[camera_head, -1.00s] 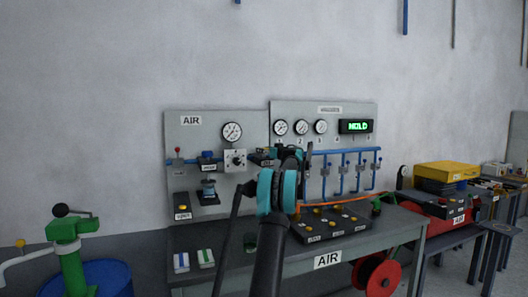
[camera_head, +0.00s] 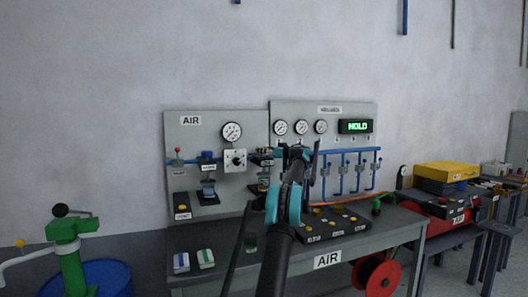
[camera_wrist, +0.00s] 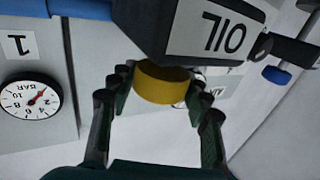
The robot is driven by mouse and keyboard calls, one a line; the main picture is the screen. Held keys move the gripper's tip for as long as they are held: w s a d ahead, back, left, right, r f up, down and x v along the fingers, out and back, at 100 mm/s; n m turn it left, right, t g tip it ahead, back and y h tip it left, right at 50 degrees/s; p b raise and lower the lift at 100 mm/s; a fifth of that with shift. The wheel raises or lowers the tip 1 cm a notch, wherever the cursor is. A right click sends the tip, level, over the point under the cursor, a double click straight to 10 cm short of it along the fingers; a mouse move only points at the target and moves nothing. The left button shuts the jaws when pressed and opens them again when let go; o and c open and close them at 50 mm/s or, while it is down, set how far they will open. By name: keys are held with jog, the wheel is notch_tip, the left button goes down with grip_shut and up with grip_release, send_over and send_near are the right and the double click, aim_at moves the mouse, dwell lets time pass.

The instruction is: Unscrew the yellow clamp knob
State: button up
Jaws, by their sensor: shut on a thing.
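The yellow knob (camera_wrist: 162,84) is a short round cylinder in the middle of the wrist view. It sits against a dark block (camera_wrist: 210,35) with a white OIL label, which reads upside down there. My gripper (camera_wrist: 160,90) has one dark finger on each side of the knob and is shut on it. In the head view my gripper (camera_head: 297,153) is in front of the wall panels, between the AIR board and the gauge board. My own arm hides the knob and part of the block there.
A blue pipe (camera_wrist: 80,9) runs into the block at the left of the wrist view, near a gauge (camera_wrist: 31,102). In the head view, gauges, blue pipes (camera_head: 345,165) and a lit HOLD display (camera_head: 356,126) surround my gripper. The bench (camera_head: 400,243) holds a button box (camera_head: 332,224).

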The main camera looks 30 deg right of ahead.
jog(key=o, duration=1.2)
jog(key=v, duration=1.2)
